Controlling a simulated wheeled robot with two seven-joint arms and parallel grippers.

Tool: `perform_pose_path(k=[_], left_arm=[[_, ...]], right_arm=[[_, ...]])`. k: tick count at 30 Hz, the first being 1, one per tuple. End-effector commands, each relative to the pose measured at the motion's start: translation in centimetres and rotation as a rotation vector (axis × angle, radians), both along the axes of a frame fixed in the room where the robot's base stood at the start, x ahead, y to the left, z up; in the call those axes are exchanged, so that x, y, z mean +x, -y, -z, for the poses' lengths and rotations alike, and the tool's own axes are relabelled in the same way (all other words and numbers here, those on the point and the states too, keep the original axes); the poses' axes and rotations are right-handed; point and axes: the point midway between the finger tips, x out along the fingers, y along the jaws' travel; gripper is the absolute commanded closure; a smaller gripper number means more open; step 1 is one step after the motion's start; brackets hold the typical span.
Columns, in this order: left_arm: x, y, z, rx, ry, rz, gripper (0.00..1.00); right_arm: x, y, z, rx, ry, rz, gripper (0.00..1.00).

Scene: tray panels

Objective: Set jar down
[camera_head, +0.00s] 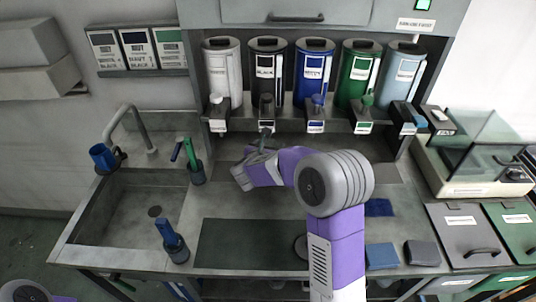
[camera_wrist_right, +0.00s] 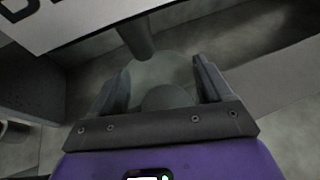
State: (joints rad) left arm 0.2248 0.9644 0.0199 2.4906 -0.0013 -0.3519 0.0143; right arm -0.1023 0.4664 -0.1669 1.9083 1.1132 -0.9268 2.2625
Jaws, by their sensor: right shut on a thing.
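My right gripper (camera_head: 262,143) reaches under the row of dispensers, below the black-labelled one. In the right wrist view its two fingers (camera_wrist_right: 163,82) stand on either side of a pale, see-through round jar (camera_wrist_right: 168,66), and they are shut on it. A darker round shape shows in the jar near the palm. A dark spout (camera_wrist_right: 135,38) comes down just beyond the jar's far edge. In the head view I cannot make out the jar clearly. Whether its base touches the surface cannot be told. My left gripper is out of view.
Several dispensers stand in a row, including a black one (camera_head: 267,72) and a blue one (camera_head: 309,75). A sink (camera_head: 130,215) is at left. A glass-sided balance (camera_head: 470,165) and lidded bins (camera_head: 462,232) are at right.

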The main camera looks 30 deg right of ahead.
Motion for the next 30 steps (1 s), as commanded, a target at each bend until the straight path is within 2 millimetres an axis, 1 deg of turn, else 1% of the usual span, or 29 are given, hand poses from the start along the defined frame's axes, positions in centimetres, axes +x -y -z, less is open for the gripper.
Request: perform_pose_path(k=[3,6,14,19,20,21,23,24,30], left_arm=[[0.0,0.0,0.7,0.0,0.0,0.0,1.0],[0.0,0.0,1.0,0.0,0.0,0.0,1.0],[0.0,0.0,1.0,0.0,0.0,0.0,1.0],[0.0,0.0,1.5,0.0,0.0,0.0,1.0],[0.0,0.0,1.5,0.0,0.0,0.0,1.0],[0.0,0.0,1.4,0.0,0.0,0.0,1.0],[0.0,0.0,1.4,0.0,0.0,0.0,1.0],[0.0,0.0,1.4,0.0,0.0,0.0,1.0],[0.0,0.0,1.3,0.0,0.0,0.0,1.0]], right_arm=[[0.0,0.0,1.8,-0.002,-0.002,0.0,0.74],[0.0,0.0,3.1,-0.002,-0.001,0.0,0.74],[0.0,0.0,3.0,-0.002,0.003,0.0,0.74],[0.0,0.0,3.4,-0.001,0.002,0.0,0.74],[-0.1,0.0,3.5,0.0,0.0,0.001,0.18],[-0.1,0.0,3.4,0.0,-0.001,0.001,0.12],[-0.1,0.0,3.4,0.0,-0.001,0.001,0.03],[-0.1,0.0,3.4,0.0,-0.001,0.001,0.0],[-0.1,0.0,3.4,0.0,-0.001,0.001,0.0]])
